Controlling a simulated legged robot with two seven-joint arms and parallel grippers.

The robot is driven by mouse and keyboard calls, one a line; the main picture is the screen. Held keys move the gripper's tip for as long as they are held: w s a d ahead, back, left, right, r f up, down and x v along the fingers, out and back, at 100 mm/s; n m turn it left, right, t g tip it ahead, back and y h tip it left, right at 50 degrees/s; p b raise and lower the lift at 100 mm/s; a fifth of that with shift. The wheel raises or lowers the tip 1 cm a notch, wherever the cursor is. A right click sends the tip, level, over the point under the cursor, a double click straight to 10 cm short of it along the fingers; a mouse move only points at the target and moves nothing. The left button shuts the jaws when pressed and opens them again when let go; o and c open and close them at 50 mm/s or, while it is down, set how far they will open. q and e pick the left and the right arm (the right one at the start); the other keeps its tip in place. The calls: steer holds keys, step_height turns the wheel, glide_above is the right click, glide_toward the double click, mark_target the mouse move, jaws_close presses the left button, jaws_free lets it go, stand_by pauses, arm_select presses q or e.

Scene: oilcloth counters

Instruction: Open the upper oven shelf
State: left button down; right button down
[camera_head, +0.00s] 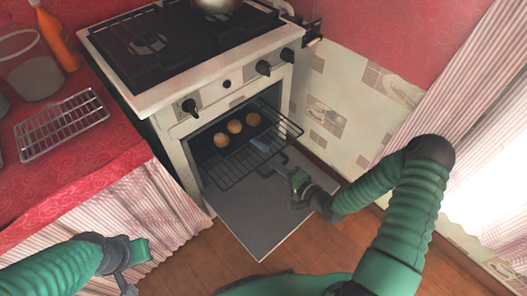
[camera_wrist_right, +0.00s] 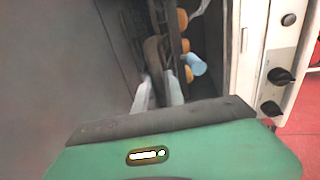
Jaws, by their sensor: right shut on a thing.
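The white oven (camera_head: 175,125) stands with its door (camera_head: 255,215) folded down. A dark wire shelf (camera_head: 235,170) sticks out of the oven opening above the door. Several round orange-brown buns (camera_head: 235,126) sit at the back of the opening. In the right wrist view, the shelf (camera_wrist_right: 168,30) runs upright in the picture, with buns beside it. My right gripper (camera_head: 278,168) is at the shelf's front right. Its pale fingers (camera_wrist_right: 158,92) are shut around a dark curved piece that seems part of the shelf. My left gripper (camera_head: 128,278) hangs empty at lower left; its jaw gap is unclear.
A small light blue cylinder (camera_head: 260,145) is by the shelf; it also shows in the wrist view (camera_wrist_right: 195,64). A pot (camera_head: 215,7) stands on the hob. The red counter (camera_head: 60,185) holds a wire rack (camera_head: 62,125), a clear container and an orange bottle. The wooden floor is clear.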

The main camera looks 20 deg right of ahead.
steer(key=shift+s+d+f+p, duration=0.1)
steer(key=shift+s+d+p, duration=0.15)
steer(key=shift+s, duration=0.6)
steer(key=shift+s+d+f+p, duration=0.1)
steer(key=shift+s+d, duration=0.15)
steer(key=shift+s, duration=0.55)
steer(key=shift+s+d+f+p, duration=0.1)
steer(key=shift+s+d+p, duration=0.15)
steer(key=shift+s, duration=0.6)
steer(key=c, duration=1.4)
jaws_free()
steer(key=shift+w, duration=0.1)
steer(key=shift+c, duration=0.2)
steer(key=shift+r, duration=0.15)
steer(key=p+v, duration=0.4)
steer(key=v, duration=1.3)
steer(key=shift+p, duration=0.3)
steer(key=shift+w, duration=0.15)
